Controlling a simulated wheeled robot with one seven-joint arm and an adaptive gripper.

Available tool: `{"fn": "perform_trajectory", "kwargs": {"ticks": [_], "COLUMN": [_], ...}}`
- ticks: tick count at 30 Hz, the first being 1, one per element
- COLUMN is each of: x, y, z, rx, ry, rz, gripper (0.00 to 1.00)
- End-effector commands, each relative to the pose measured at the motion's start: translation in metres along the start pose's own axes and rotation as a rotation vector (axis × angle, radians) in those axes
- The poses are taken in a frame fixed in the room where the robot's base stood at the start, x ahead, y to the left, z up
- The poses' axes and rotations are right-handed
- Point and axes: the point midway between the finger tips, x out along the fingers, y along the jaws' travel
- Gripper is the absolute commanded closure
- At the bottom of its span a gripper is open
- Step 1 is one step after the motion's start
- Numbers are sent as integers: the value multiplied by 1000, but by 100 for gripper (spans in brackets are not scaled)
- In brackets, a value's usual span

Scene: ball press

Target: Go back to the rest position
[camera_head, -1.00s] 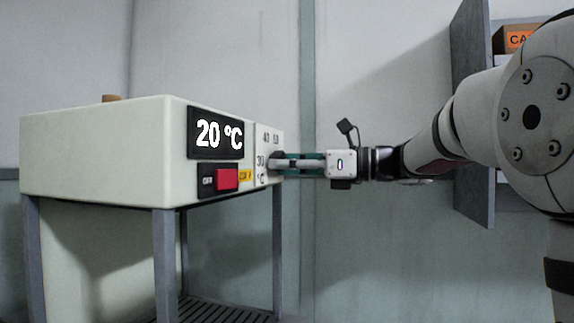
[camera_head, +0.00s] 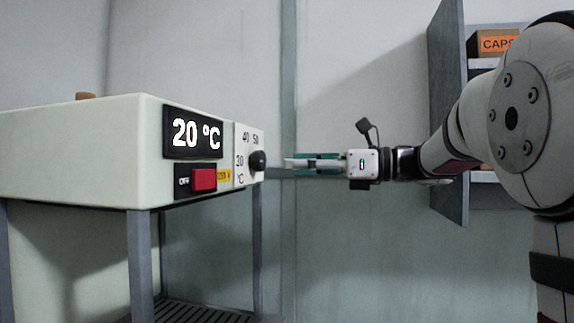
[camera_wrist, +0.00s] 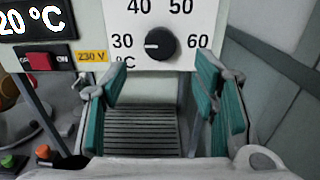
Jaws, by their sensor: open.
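My gripper (camera_head: 290,164) is open and empty, a short gap to the right of the black temperature knob (camera_head: 257,161) on the press's control box (camera_head: 80,150). In the wrist view my gripper's teal-padded fingers (camera_wrist: 160,100) stand apart below the knob (camera_wrist: 160,43), with nothing between them. The knob's white mark points left, towards 30 on a dial marked 30 to 60. The display (camera_head: 194,132) reads 20 °C. A red switch (camera_head: 204,180) sits below the display.
The box stands on grey legs (camera_head: 141,260) above a slatted shelf (camera_wrist: 142,130). Green and orange buttons (camera_wrist: 10,161) show at the wrist view's lower left.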

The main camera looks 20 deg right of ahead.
Motion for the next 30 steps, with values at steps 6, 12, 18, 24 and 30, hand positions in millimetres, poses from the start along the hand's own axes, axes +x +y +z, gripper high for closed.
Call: {"fn": "perform_trajectory", "kwargs": {"ticks": [6,12,18,24,30], "x": [-2,-2,2,11,-8], "y": [0,0,-3,-24,-48], "z": [0,0,5,34,48], "rx": [0,0,25,231,618], "ry": [0,0,-18,-158,-400], "rz": [1,1,-36,-269,-565], "gripper": [46,46,46,46,46]}}
